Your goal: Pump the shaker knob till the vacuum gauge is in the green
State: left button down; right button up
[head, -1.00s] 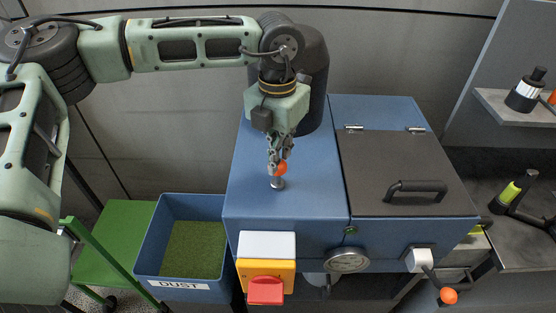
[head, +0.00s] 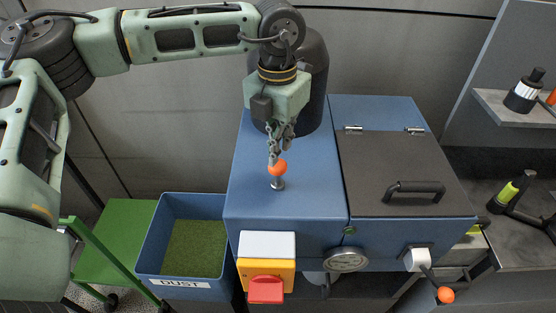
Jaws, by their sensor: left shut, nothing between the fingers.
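The shaker knob (head: 278,169) is an orange ball on a short metal stem on top of the blue machine (head: 300,200). My left gripper (head: 275,160) points down at the knob with its fingers shut. Its fingertips are at the ball's upper left; I cannot tell whether they touch it. The round vacuum gauge (head: 346,259) is on the machine's front face. Its needle and colours are too small to read. My right gripper is out of view.
A dark lid (head: 395,160) with a black handle (head: 415,188) covers the machine's right side. A red and yellow switch (head: 266,285) and an orange-ended lever (head: 446,295) stick out in front. A blue DUST bin (head: 180,284) stands left beside a green cart (head: 112,230).

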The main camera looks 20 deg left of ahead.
pick_arm(q)
notch_tip(320, 180, up, 6)
jog(key=shift+f+p, duration=0.15)
jog(key=shift+p, duration=0.95)
